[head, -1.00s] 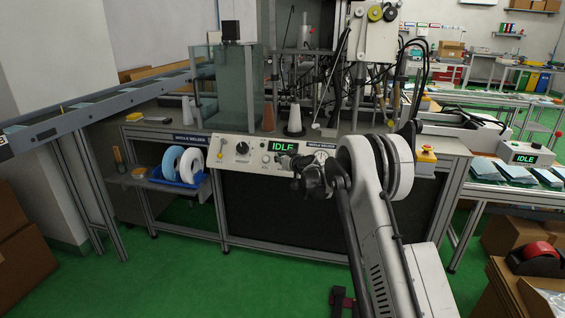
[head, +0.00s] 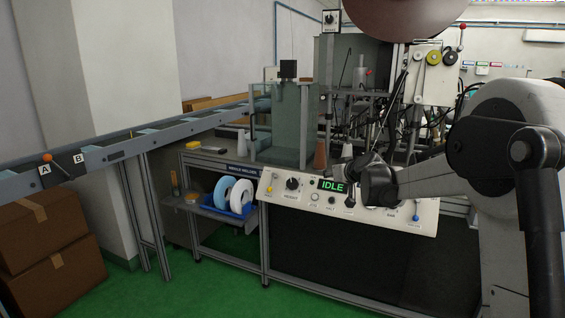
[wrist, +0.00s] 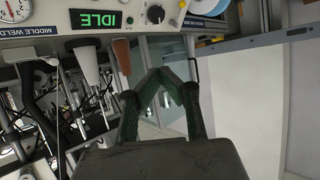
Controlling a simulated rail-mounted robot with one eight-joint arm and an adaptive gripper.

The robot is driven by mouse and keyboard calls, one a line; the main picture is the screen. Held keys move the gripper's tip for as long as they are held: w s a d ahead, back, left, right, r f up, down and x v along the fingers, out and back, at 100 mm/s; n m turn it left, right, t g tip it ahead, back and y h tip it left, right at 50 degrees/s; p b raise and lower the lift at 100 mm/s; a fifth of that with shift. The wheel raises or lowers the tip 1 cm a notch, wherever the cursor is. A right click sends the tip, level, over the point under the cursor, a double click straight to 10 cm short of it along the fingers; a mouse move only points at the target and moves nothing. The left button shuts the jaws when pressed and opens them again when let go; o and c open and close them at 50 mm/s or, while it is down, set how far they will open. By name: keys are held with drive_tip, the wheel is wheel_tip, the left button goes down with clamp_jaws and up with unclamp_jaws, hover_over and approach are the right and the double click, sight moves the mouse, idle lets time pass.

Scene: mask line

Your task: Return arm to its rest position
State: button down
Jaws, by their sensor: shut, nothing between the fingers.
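My arm (head: 430,178) reaches in from the right in the head view, in front of the machine's control panel. My gripper (head: 352,165) is at its left end, just in front of the panel and beside the green IDLE display (head: 333,186). In the wrist view my gripper (wrist: 165,76) is shut, its fingertips meeting with nothing between them. The display (wrist: 97,20) also shows there, upside down. The arm's far end partly hides the panel's middle.
The control panel (head: 280,207) has knobs and small levers close to the gripper. A conveyor (head: 120,146) runs along the left. A blue bin (head: 238,211) with white and blue rolls sits on a lower shelf. Cardboard boxes (head: 45,230) stand at the lower left. The green floor is open in front.

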drive_tip(key=s+r+m+g+h+p, duration=0.15)
drive_tip(key=s+r, duration=0.25)
drive_tip(key=s, duration=1)
drive_tip(key=s+r+g, duration=0.2)
drive_tip(key=s+r, duration=0.1)
drive_tip(key=s, duration=1.2)
drive_tip(key=s+d+f+m+g+h+p, duration=0.1)
drive_tip(key=s+f, duration=0.3)
drive_tip(key=s, duration=0.9)
drive_tip(key=s+d+f+m+g+h+p, duration=0.1)
drive_tip(key=s+f, duration=0.3)
drive_tip(key=s, duration=0.9)
drive_tip(key=shift+d+h, duration=0.65)
drive_tip(key=shift+d, duration=0.2)
